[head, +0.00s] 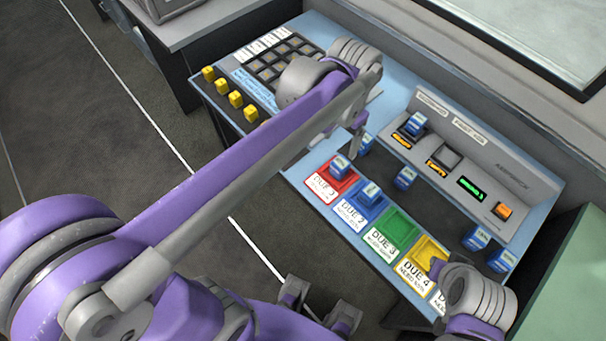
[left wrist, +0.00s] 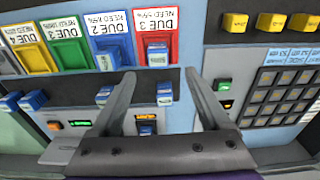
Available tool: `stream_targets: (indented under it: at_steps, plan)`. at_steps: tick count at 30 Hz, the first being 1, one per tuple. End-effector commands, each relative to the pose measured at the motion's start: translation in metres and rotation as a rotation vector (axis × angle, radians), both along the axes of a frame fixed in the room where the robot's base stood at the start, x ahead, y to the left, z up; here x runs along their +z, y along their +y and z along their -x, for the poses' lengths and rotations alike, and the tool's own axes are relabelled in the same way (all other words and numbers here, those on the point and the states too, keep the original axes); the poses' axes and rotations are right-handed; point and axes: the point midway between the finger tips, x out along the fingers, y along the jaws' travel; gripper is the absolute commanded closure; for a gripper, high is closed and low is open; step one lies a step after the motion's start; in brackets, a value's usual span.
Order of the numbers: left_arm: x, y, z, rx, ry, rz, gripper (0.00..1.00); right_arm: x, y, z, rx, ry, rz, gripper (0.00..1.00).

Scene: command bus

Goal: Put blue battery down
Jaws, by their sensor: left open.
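Blue batteries stand on the sloped console. One (head: 340,165) is at the red DUE 1 pad (head: 322,186), also in the left wrist view (left wrist: 158,55). Another (head: 371,192) is at the blue DUE 2 pad (head: 351,208). My left gripper (head: 352,146) is open and empty above the console; its spread fingers (left wrist: 160,76) show in the left wrist view. Beyond them, a battery (left wrist: 164,94) is on the dark strip; another (left wrist: 104,95) is further left. My right arm shows at the lower right; its jaws are not clear.
The green DUE 3 pad (head: 398,232) and yellow DUE 4 pad (head: 431,258) look bare. A charger panel (head: 480,160) rises behind, with a battery (head: 415,123) in it. Two more batteries (head: 477,238) (head: 502,260) are at the right. A keypad and yellow blocks (head: 236,99) are at the left.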

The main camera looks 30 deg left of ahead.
Motion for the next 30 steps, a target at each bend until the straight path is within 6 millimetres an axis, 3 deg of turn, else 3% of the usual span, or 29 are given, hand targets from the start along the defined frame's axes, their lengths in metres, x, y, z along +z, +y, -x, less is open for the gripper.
stream_targets:
  at_steps: [9, 13, 18, 30]
  plan:
    - [-0.044, 0.043, 0.094, 0.207, -0.267, 0.045, 0.2, 0.0, 0.0, 0.0, 0.0, 0.0, 0.0, 1.0]
    - [-0.064, 0.052, 0.12, 0.269, -0.351, 0.06, 0.2, 0.0, 0.0, 0.0, 0.0, 0.0, 0.0, 1.0]
    - [-0.078, 0.057, 0.134, 0.305, -0.402, 0.07, 0.2, 0.0, 0.0, 0.0, 0.0, 0.0, 0.0, 1.0]
    - [-0.078, 0.057, 0.134, 0.307, -0.407, 0.071, 0.2, 0.0, 0.0, 0.0, 0.0, 0.0, 0.0, 1.0]
